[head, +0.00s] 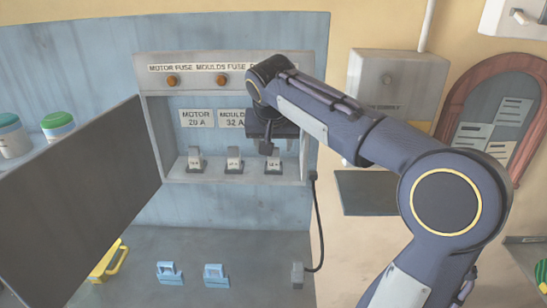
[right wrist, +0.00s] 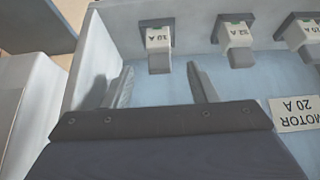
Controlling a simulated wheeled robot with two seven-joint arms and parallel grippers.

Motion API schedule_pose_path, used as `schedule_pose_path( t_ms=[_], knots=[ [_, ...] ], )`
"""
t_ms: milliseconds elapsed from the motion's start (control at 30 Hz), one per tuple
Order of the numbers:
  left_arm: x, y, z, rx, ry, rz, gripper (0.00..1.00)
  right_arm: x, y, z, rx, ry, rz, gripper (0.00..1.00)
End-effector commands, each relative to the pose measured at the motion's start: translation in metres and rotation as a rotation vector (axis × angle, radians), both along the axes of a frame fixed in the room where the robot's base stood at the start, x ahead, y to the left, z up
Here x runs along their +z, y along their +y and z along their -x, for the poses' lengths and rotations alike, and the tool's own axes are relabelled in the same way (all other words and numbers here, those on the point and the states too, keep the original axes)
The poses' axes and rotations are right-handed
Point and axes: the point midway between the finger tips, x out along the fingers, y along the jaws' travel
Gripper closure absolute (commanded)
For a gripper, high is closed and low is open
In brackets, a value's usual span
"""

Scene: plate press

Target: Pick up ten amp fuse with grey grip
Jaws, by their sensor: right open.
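Three fuses with pale labelled faces and grey lower parts stand in a row on the ledge of the open fuse box (head: 150,110). The rightmost fuse in the head view (head: 273,165) shows at the left in the right wrist view (right wrist: 159,40), where its label seems to read 10 A. The middle fuse (head: 233,162) and left fuse (head: 194,161) stand beside it. My right gripper (right wrist: 162,84) is open and empty, its fingers apart from the fuse and roughly in line with its two sides. In the head view my right arm hides the box's right label. My left gripper is out of view.
The box door (head: 75,200) stands open at the left. The box's side wall is close to my right gripper.

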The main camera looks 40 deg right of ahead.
Motion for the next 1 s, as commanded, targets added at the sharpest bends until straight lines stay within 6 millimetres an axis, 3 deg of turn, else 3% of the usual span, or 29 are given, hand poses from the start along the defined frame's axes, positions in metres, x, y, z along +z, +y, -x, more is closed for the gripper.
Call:
schedule_pose_path(
  t_ms=[300, 633, 1000],
  knots=[
    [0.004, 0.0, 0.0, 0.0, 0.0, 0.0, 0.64, -0.036, -0.014, -0.015, -0.002, 0.005, 0.0, 0.47],
    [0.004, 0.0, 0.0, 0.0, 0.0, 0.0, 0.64, -0.044, -0.016, -0.019, 0.0, 0.001, -0.001, 0.47],
    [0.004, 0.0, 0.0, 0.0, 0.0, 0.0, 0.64, -0.043, -0.016, -0.019, 0.0, 0.001, 0.0, 0.94]
  ],
)
